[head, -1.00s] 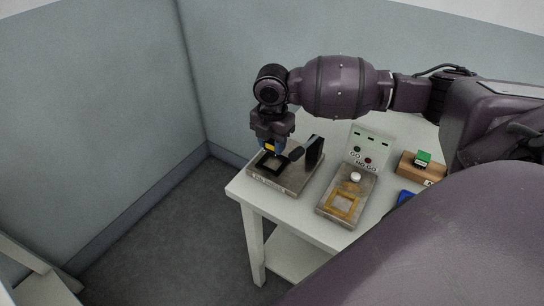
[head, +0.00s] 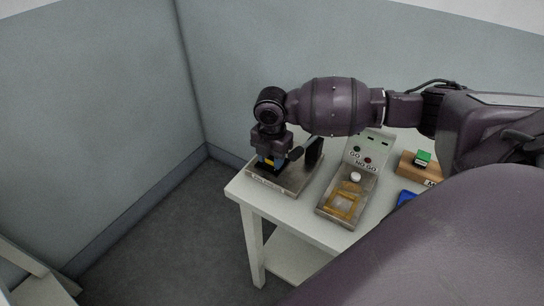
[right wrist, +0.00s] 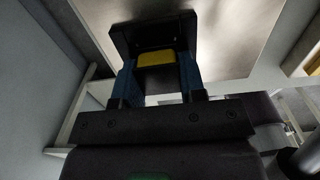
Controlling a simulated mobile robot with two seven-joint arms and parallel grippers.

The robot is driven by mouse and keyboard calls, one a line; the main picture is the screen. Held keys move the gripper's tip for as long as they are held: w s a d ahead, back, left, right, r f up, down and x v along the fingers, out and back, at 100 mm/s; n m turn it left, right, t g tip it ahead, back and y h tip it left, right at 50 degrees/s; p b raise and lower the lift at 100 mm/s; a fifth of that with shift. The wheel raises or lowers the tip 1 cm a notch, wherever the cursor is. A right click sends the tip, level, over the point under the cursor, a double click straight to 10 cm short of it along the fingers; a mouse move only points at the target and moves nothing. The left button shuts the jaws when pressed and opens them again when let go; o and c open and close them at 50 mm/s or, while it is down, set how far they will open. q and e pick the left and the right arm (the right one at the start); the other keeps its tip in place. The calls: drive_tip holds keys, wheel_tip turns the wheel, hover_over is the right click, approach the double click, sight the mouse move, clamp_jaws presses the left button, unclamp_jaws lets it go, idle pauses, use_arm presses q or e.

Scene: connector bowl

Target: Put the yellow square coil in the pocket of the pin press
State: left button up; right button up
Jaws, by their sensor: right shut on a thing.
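The yellow square coil (right wrist: 156,58) is held between the two blue fingertips of my right gripper (right wrist: 156,76) in the right wrist view. In the head view my right gripper (head: 269,164) points down over the pin press (head: 284,188), a grey metal base with a dark upright plate (head: 314,152). The black pocket (right wrist: 150,31) lies right at the coil in the right wrist view. The coil's lower side is hidden, so I cannot tell whether it is inside the pocket or just above it. My left gripper is not in view.
Further right are a wooden block with a green piece (head: 423,158) and a blue item (head: 405,198). The white table's (head: 243,192) left edge is close to the press.

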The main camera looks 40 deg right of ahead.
drive_tip(key=shift+s+f, duration=0.3)
drive_tip(key=shift+f, duration=0.4)
drive_tip(key=o, duration=0.7)
drive_tip(key=shift+a, duration=0.1)
drive_tip(key=shift+o, duration=1.1)
drive_tip(key=shift+w+f, duration=0.1)
drive_tip(key=shift+f, duration=0.1)
drive_tip(key=shift+r, duration=0.55)
wheel_tip(320, 180, up, 13)
drive_tip(key=p, duration=0.1)
drive_tip(key=shift+w, duration=0.2)
drive_tip(key=shift+p, duration=0.3)
